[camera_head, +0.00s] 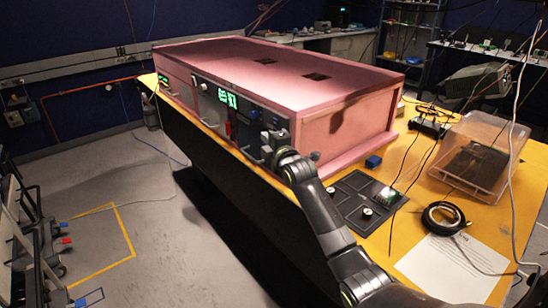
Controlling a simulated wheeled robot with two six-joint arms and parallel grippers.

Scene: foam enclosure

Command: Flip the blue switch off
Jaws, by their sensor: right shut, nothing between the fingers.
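The pink foam enclosure (290,70) stands on the yellow table, with a dark front panel (205,98) along its long side. A small bluish switch (254,114) shows near the panel's right end, to the right of a red part (228,128). It is too small to tell which way it is set. My right gripper (267,144) is at the panel's right end, just below the bluish switch. Its fingers are shut and empty, and I cannot tell whether they touch the panel. My left gripper is out of view.
Green displays (227,98) and handles line the panel. On the table (405,178) lie a dark plate with dials (352,202), a small blue block (373,161), a coiled cable (443,218), a paper sheet (452,266) and a clear bin (480,150). Thin cables hang at the right.

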